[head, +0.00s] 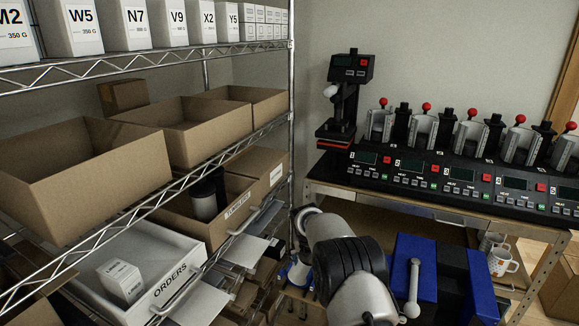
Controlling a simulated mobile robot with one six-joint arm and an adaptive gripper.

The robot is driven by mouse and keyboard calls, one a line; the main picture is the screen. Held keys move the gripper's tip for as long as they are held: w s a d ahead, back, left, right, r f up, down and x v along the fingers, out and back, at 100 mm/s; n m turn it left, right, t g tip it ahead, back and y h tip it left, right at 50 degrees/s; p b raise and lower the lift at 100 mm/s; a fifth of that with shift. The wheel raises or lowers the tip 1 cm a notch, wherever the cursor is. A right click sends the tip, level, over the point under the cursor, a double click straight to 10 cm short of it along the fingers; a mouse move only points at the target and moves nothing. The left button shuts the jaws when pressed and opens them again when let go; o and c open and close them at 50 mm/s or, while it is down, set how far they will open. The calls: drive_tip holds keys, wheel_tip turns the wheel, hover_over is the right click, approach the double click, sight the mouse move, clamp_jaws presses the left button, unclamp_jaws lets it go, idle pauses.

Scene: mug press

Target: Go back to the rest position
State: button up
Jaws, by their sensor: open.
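A silver and black section of my own arm stands at the bottom centre of the head view. I cannot make out my gripper's fingers in this view, and the arm covers part of the area behind it. The mug press (462,175) is a row of several stations with red-knobbed levers on the bench at the right. White mugs (502,262) with coloured prints sit below the bench at the lower right.
A wire shelf (170,60) at left holds open cardboard boxes (85,160), labelled white boxes (72,25) and a white ORDERS bin (140,265) with a small carton (121,283). A separate black press (345,105) stands at the bench's left end. Shelf and bench flank my arm closely.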

drive_tip(key=s+d+r+m, duration=0.2)
drive_tip(key=s+r+m, duration=0.6)
drive_tip(key=r, duration=0.6)
drive_tip(key=s+d+r+m, duration=0.1)
drive_tip(key=s+r+m, duration=0.5)
drive_tip(key=s+r, duration=0.55)
drive_tip(key=s+d+r+m+t+y, duration=0.1)
drive_tip(key=s+r+m, duration=0.1)
drive_tip(key=s+m, duration=1.3)
drive_tip(key=s, duration=1.4)
drive_tip(key=shift+s+m+t+y, duration=0.3)
drive_tip(key=shift+s+m, duration=0.05)
drive_tip(key=shift+m, duration=0.05)
